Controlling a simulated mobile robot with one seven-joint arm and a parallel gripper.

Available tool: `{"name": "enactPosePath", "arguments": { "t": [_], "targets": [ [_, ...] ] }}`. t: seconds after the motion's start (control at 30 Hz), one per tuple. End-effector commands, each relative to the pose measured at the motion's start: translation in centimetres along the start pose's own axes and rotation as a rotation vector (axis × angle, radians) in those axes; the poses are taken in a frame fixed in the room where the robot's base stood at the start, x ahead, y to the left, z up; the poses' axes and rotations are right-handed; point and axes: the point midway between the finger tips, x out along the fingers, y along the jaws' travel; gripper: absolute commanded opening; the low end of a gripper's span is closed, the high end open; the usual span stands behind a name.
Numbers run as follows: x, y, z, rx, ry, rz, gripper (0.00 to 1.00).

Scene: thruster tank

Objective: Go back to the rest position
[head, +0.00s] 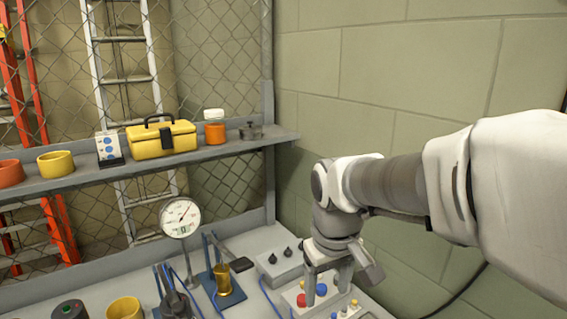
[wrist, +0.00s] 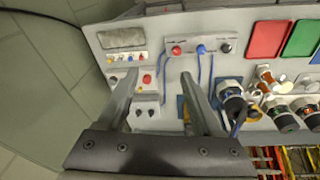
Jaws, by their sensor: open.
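My gripper (head: 327,290) hangs at the end of my arm, over the right end of the bench in the head view. In the wrist view, the two grey fingers of my gripper (wrist: 158,80) stand apart with nothing held between them. Between and beyond the fingers lies the grey bench top with a small control box carrying a red button (wrist: 147,79). A red button (head: 301,300) also shows just beside a fingertip in the head view. I cannot tell the exact gap between the fingertips and the panel.
A shelf (head: 225,150) above the bench holds a yellow toolbox (head: 162,139), cups and jars. A round gauge (head: 181,217), a brass cylinder (head: 222,279) and blue cables stand left of my gripper. A block wall (head: 400,80) is close behind and right of my arm.

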Motion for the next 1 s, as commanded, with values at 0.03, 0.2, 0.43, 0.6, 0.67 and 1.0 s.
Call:
{"name": "enactPosePath", "arguments": {
  "t": [0.03,0.2,0.43,0.6,0.67,1.0],
  "targets": [
    [-1.1,0.4,1.3,0.034,0.029,0.012,0.67],
    [-3.4,1.3,5.1,0.143,0.111,0.037,0.67],
    [-5.0,1.7,10.2,0.286,0.222,0.049,0.67],
    [-5.3,1.7,12.6,0.355,0.279,0.048,0.67],
    [-5.3,1.7,13.0,0.368,0.291,0.047,0.67],
    [-5.2,1.6,13.5,0.383,0.301,0.045,0.67]
  ]
}}
